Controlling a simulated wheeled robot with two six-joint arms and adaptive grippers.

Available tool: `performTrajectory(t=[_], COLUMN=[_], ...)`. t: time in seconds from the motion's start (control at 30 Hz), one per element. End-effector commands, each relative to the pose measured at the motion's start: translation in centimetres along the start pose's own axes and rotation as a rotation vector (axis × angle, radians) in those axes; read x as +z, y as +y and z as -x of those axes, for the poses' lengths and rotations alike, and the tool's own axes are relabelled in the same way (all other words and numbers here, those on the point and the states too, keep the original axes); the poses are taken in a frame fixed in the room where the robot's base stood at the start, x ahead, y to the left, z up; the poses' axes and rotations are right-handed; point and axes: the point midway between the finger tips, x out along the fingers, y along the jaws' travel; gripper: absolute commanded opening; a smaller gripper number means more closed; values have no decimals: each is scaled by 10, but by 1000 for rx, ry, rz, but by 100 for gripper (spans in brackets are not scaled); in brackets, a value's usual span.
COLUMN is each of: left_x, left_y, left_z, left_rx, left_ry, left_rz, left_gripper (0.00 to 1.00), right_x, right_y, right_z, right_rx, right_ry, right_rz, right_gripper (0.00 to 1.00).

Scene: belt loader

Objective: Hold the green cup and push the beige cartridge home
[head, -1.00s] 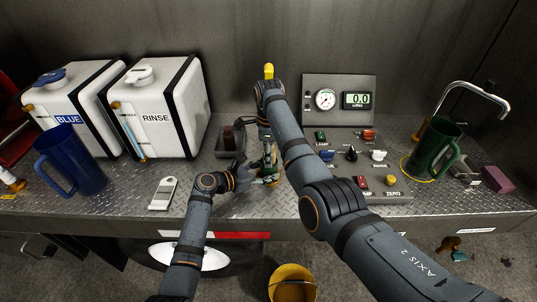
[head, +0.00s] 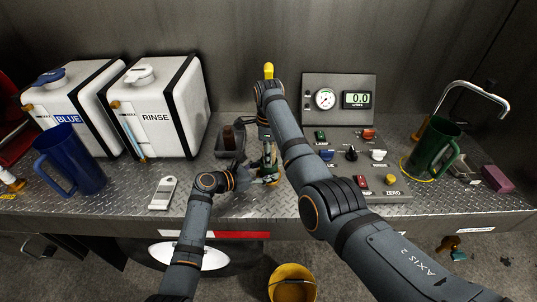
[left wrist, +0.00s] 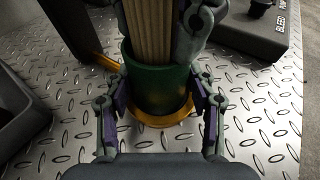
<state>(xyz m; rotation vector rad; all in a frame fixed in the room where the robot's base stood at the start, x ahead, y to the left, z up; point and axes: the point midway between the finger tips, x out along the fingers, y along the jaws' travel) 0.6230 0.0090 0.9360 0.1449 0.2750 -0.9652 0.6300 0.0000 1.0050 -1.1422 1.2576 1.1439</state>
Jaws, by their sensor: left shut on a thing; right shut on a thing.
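The green cup (left wrist: 158,88) stands upright on a round gold base (left wrist: 160,117) on the deck. My left gripper (left wrist: 158,104) is shut on the cup, with a finger on each side of it. The ribbed beige cartridge (left wrist: 150,28) stands upright in the cup's mouth; its lower end is hidden inside. My right gripper (left wrist: 158,22) is shut on the cartridge above the rim, one finger plain at its right side. In the head view, my left gripper (head: 262,178) and right gripper (head: 268,142) meet at the cup and mostly cover it.
A grey tray (head: 231,150) with a brown block is just left of the cup. A control panel (head: 375,182) with knobs is close on the right. White tanks (head: 160,115), a blue jug (head: 72,165) and a green jug (head: 436,150) stand farther off. The deck's front edge is near.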

Motion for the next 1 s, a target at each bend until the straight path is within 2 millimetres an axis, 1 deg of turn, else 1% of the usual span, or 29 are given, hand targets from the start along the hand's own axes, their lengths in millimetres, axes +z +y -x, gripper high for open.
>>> performTrajectory(t=[0.07, 0.1, 0.27, 0.57, 0.67, 0.77, 0.9, 1.0], left_x=[-1, -1, -1, -1, -1, -1, -1, -1], left_y=[0, 0, 0, 0, 0, 0, 0, 0], left_z=[0, 0, 0, 0, 0, 0, 0, 0], left_rx=[1, 1, 1, 2, 2, 2, 2, 2], left_ry=[1, 1, 2, 2, 2, 2, 2, 2], left_rz=[1, 1, 1, 1, 1, 1, 1, 1], left_gripper=[38, 38, 38, 38, 38, 38, 38, 38], right_x=[0, 0, 0, 0, 1, 1, 1, 0], right_y=[0, 0, 0, 0, -1, -1, -1, -1], right_z=[0, 0, 1, 2, 10, 29, 65, 88], right_rx=[0, -1, -1, -2, -4, -6, -7, -6], right_ry=[0, 0, -1, -1, -2, -2, -2, -1], right_rz=[0, 0, 0, 0, 0, 0, 0, 0], right_gripper=[0, 44, 66, 67, 67, 67, 67, 67])
